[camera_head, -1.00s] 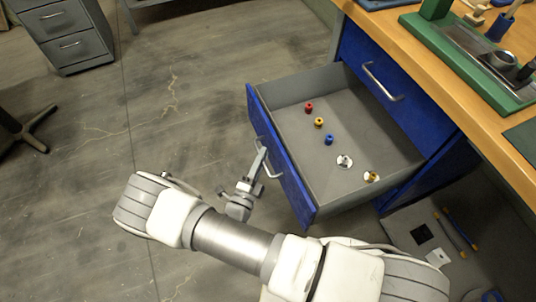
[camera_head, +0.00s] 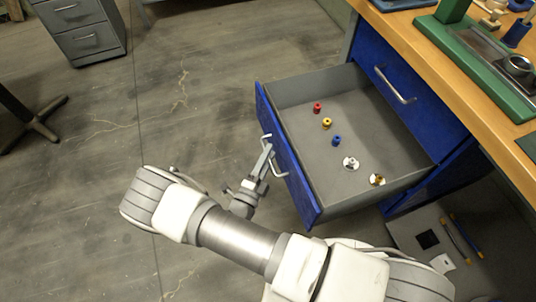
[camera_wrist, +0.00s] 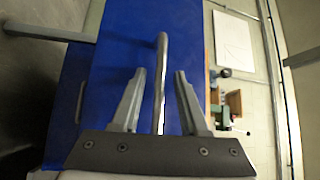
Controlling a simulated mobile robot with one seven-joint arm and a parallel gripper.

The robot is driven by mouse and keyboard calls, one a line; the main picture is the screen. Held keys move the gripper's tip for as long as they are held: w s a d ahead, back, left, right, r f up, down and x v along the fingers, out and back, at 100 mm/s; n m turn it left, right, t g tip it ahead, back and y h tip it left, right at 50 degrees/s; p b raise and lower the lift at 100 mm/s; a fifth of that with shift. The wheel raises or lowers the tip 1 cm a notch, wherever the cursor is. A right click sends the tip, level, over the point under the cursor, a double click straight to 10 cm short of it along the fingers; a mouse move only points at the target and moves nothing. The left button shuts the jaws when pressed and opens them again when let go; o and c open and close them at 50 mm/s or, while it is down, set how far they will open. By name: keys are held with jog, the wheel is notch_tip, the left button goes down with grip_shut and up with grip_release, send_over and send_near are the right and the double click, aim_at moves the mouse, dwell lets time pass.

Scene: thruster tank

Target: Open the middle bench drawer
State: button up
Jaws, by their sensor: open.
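The middle bench drawer (camera_head: 290,170) has a blue front and grey inside, and it stands pulled well out from the bench. Small red, yellow and blue parts and two more small pieces lie on its floor. Its bar handle (camera_head: 272,158) faces my arm. My gripper (camera_head: 266,160) is at the handle in the head view. In the wrist view the handle (camera_wrist: 160,85) runs between the two fingers of my gripper (camera_wrist: 160,95), which are apart with gaps on both sides. The far handle end is beyond the fingertips.
Another blue drawer (camera_head: 395,85) above is closed, under the wooden bench top (camera_head: 470,70) with a green fixture (camera_head: 480,65). A grey cabinet (camera_head: 85,30) stands at the back left. Floor between is clear. Tools lie on a lower shelf (camera_head: 430,245).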

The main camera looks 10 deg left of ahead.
jog(key=p+v, duration=0.2)
jog(key=v, duration=1.5)
jog(key=shift+s, duration=0.2)
